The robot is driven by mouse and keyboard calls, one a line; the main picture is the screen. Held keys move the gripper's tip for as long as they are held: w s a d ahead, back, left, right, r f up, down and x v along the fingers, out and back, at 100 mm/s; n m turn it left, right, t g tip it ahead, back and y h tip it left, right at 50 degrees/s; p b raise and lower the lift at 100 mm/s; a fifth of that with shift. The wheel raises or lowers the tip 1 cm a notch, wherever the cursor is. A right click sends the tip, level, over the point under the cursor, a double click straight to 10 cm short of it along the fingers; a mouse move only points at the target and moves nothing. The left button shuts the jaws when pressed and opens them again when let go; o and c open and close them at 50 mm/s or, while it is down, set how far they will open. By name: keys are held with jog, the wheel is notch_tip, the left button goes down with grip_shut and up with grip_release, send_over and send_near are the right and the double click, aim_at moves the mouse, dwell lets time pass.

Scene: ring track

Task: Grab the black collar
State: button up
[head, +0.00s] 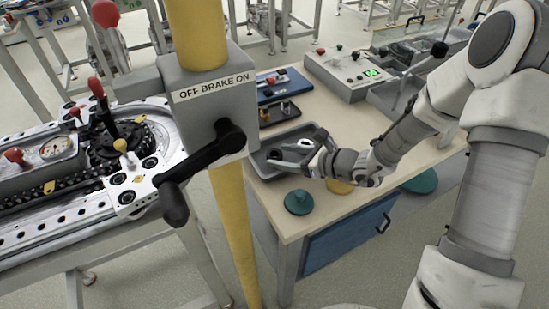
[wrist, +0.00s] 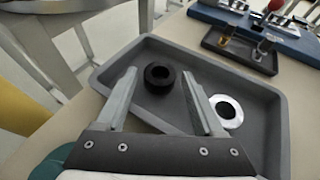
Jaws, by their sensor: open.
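The black collar (wrist: 158,76) is a short dark ring with a round hole. It lies on the floor of a grey tray (wrist: 262,95), near the tray's far left corner in the wrist view. My gripper (wrist: 160,88) is open, its two fingers pointing at the collar, one tip to each side of it in the picture. I cannot tell how far above the collar the tips are. A silver ring (wrist: 227,110) lies in the same tray, just right of the right finger. In the head view my gripper (head: 292,156) is over the tray and partly hides what lies there.
A blue fixture board (wrist: 290,35) and a small dark tray (wrist: 240,48) lie beyond the grey tray. A yellow post (head: 236,225) with a grey brake box (head: 203,100) and black crank stands left of the bench. A green knobbed disc (head: 298,202) sits at the bench's front.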

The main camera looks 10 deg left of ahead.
jog(key=shift+x, duration=0.8)
grip_shut()
